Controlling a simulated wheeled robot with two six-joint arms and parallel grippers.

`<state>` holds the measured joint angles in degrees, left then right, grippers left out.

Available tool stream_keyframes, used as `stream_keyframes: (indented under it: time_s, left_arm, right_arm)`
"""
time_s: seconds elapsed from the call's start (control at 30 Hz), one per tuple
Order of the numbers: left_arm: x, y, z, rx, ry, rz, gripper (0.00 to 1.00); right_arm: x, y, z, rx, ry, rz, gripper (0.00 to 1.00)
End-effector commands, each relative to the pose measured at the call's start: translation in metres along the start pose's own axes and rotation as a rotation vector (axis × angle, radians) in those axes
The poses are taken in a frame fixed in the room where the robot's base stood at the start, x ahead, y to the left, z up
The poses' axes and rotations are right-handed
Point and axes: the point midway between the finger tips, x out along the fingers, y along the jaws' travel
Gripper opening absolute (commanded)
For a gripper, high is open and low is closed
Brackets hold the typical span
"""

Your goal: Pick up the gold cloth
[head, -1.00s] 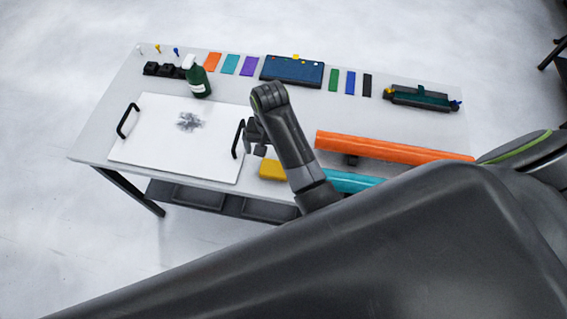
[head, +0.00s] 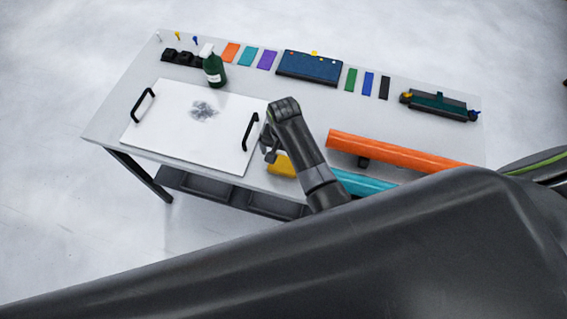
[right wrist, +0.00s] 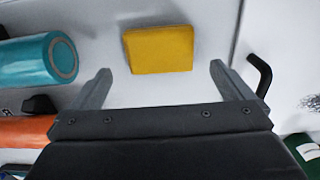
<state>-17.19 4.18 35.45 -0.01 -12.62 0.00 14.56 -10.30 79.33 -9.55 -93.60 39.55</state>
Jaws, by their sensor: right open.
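The gold cloth (head: 281,165) is a folded yellow block lying flat on the table near its front edge, partly hidden by my right arm in the head view. In the right wrist view the gold cloth (right wrist: 159,49) shows whole, ahead of the fingertips and roughly centred between them. My right gripper (right wrist: 161,72) is open and empty, its two fingers spread wider than the cloth. In the head view the right gripper (head: 269,150) is just behind the cloth, mostly hidden by its own wrist. My left gripper is not in view.
A white panel (head: 180,145) with two black handles lies left of the cloth. Orange (head: 400,148) and teal (head: 362,183) rolls lie to the right. A green spray bottle (head: 214,70), coloured cards and a blue box (head: 310,67) stand along the back.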

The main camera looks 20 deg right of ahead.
Motion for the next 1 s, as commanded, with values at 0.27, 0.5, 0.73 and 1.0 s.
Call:
stream_keyframes:
  time_s: [0.27, 0.5, 0.73, 1.0]
  left_arm:
    - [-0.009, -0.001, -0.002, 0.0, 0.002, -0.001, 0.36]
    - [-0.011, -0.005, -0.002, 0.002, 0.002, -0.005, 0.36]
    - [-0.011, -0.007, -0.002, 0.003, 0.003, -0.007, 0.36]
    - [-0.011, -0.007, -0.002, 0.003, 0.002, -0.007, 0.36]
  right_arm:
    - [0.02, 0.0, 0.002, -0.001, -0.002, 0.003, 1.0]
    - [0.047, 0.0, 0.003, 0.0, -0.001, 0.002, 1.0]
    - [0.053, 0.0, 0.003, 0.001, 0.0, 0.0, 1.0]
    - [0.053, 0.0, 0.003, 0.0, 0.001, 0.0, 0.82]
